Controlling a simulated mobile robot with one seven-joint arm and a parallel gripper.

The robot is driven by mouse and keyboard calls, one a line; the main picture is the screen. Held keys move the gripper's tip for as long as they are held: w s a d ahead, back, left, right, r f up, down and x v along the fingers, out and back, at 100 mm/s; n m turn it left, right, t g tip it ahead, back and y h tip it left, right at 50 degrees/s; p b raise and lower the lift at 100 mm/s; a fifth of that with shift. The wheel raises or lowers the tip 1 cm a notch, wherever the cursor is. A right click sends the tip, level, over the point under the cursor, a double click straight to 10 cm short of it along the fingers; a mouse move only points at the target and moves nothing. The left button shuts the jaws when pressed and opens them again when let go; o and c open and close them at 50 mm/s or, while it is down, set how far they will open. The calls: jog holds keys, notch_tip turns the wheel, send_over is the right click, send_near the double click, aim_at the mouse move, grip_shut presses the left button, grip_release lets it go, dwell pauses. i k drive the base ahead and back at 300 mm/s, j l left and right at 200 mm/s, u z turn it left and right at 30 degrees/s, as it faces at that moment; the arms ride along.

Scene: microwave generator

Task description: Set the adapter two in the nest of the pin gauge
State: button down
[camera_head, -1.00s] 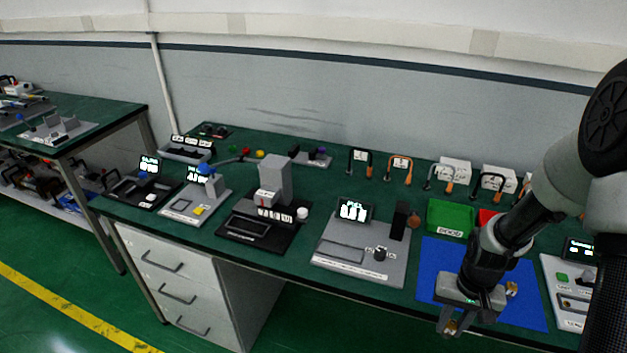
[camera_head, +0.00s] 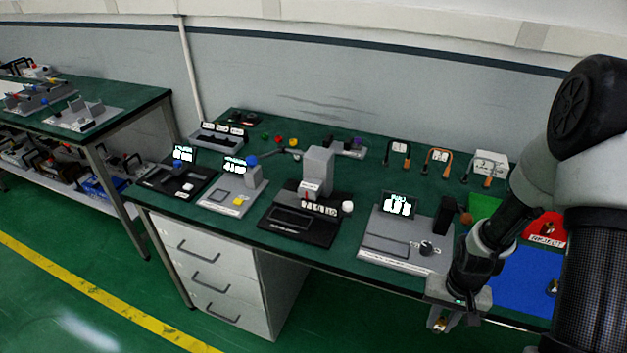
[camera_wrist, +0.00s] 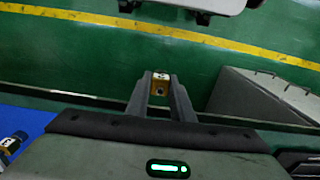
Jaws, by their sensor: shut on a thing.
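My gripper (camera_head: 440,322) hangs low at the bench's front edge, left of the blue mat. In the wrist view, my gripper (camera_wrist: 160,95) is shut on a small brass block with a pale marked top, taken to be adapter two (camera_wrist: 160,80); its marking is too small to read. Below it is green floor. I cannot tell for sure which station is the pin gauge. Candidates are the grey station with a display and black block (camera_head: 385,249), the black station with a grey column (camera_head: 290,232), and the grey station with a yellow piece (camera_head: 219,202).
A black station with a display (camera_head: 165,183) is at the bench's left end. White drawers (camera_head: 215,270) stand under the bench. Floor in front is clear.

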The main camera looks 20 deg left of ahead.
aim_at(218, 195)
jog(key=j+u, duration=0.1)
jog(key=j, duration=0.9)
jog(key=j+u, duration=0.1)
jog(key=j, duration=0.9)
jog(key=i+j, duration=0.15)
jog(key=j, duration=0.8)
jog(key=k+u, duration=0.05)
